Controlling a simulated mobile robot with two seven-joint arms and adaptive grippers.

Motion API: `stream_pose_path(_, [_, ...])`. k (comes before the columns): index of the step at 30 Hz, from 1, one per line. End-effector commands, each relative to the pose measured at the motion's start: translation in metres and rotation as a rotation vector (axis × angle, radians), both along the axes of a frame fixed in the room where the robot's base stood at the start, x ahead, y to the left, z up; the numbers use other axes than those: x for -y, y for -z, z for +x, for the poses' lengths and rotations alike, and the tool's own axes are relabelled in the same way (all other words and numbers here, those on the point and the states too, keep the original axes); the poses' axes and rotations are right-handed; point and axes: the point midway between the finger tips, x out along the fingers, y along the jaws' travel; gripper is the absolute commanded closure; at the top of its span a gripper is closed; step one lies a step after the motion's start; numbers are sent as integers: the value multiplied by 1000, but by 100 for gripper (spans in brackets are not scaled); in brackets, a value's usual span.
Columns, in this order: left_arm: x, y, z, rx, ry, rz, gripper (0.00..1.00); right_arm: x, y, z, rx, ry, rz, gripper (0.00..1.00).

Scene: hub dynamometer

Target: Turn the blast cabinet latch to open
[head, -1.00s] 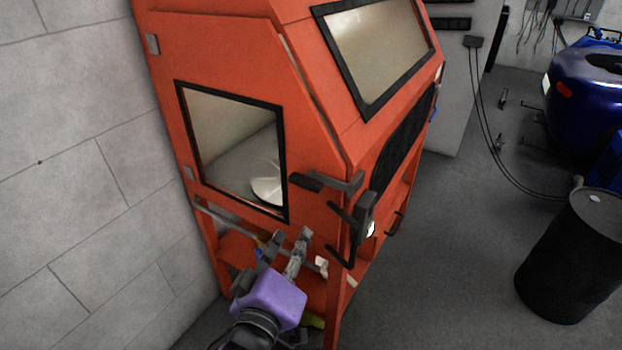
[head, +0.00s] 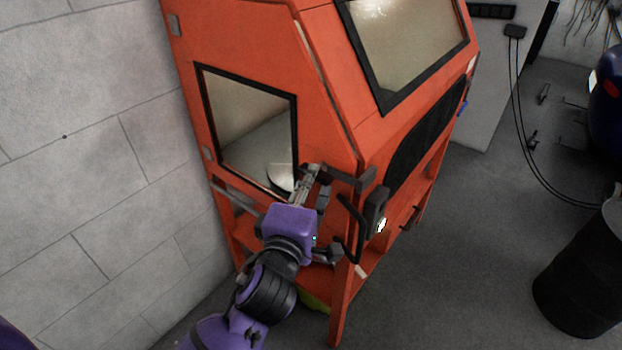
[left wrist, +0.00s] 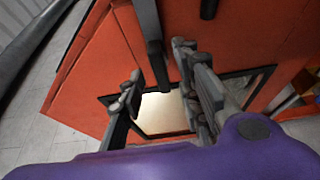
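The orange blast cabinet (head: 330,110) stands ahead, with a dark-framed side window (head: 250,130). Its latch (head: 347,178) is a dark grey bar at the front edge of the side door, beside the window's lower right corner. My left gripper (head: 317,180) is at the grip end of the latch and partly hides it. In the left wrist view my left gripper (left wrist: 158,65) has its fingers apart, with the dark latch handle (left wrist: 155,58) reaching into the gap between them. No clear contact shows. My right gripper is not in view.
A black bent handle (head: 350,230) and a dark box (head: 376,207) stick out from the cabinet just right of my gripper. A grey block wall (head: 80,150) is close on the left. A black drum (head: 585,275) stands at right; the floor between is mostly clear.

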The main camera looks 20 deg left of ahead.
Motion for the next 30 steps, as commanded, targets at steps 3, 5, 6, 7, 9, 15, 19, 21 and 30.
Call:
stream_pose_path(3, [-1, -1, 8, 1, 0, 2, 69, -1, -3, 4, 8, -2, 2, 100])
stream_pose_path(5, [-1, 0, 9, 0, -1, 1, 69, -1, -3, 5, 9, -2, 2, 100])
stream_pose_path(6, [-1, 0, 10, -1, -1, 1, 69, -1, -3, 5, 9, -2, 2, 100])
stream_pose_path(7, [-1, 0, 10, -1, -1, 0, 69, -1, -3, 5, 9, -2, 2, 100])
stream_pose_path(9, [-1, 1, 10, -1, -1, 0, 69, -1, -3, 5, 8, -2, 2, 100])
stream_pose_path(15, [-1, 1, 9, -1, -1, 0, 84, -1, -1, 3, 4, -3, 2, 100])
stream_pose_path(19, [-1, 1, 9, -1, -1, 1, 100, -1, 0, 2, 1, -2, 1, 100])
stream_pose_path(21, [-1, 1, 9, -1, -1, 0, 100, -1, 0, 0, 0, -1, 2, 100])
stream_pose_path(30, [-1, 2, 9, 8, -2, 26, 100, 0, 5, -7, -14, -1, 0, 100])
